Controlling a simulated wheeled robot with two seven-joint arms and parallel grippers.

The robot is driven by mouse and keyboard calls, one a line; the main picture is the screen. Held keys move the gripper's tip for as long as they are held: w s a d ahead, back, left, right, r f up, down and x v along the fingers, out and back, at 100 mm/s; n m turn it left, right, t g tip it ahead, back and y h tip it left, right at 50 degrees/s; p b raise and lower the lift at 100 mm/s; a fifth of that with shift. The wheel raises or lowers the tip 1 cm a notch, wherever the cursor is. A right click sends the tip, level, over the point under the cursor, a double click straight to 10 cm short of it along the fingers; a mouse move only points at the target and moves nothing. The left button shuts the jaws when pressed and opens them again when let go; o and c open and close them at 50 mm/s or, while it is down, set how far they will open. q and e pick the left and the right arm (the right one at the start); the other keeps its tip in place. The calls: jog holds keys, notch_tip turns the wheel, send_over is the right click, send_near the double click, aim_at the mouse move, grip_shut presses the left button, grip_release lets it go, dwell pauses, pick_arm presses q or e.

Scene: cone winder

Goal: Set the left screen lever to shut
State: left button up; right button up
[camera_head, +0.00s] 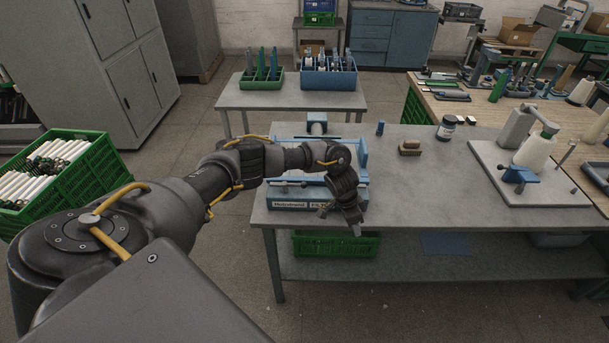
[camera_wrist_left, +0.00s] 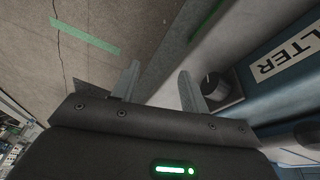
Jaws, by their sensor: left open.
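A blue filter unit (camera_head: 290,197) with a white label on its front stands at the near left edge of the grey table (camera_head: 415,195). My left gripper (camera_head: 343,222) hangs over the unit's front right part, pointing down, and hides some of it. In the left wrist view its two fingers (camera_wrist_left: 157,70) are apart with nothing between them. A dark round knob (camera_wrist_left: 214,87) on a light base is just right of the right finger, beside the label (camera_wrist_left: 287,52). I cannot tell whether this is the left screen lever or how it is set. My right gripper is not in view.
A winder with a white cone (camera_head: 534,152) stands on a plate at the right. A green crate (camera_head: 335,244) is below. The table's middle is clear.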

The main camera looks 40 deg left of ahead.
aim_at(304, 182)
pick_arm(q)
jog(key=a+r+n+g+y+p, duration=0.1)
jog(key=a+r+n+y, duration=0.35)
jog(key=a+r, duration=1.3)
jog(key=shift+m, duration=0.35)
jog(key=f+b, duration=0.1)
jog(key=f, duration=0.2)
jog(key=a+f+b, duration=0.1)
jog(key=f, duration=0.2)
jog(key=f+b, duration=0.1)
jog(key=f, duration=0.2)
jog(key=shift+s+a+f, duration=0.15)
jog(key=shift+s+a, duration=0.05)
jog(key=shift+a, duration=0.1)
jog(key=shift+w+a+f, duration=0.15)
jog(key=shift+a+f, duration=0.05)
jog(key=shift+f, duration=0.85)
jog(key=shift+c, duration=0.3)
grip_shut()
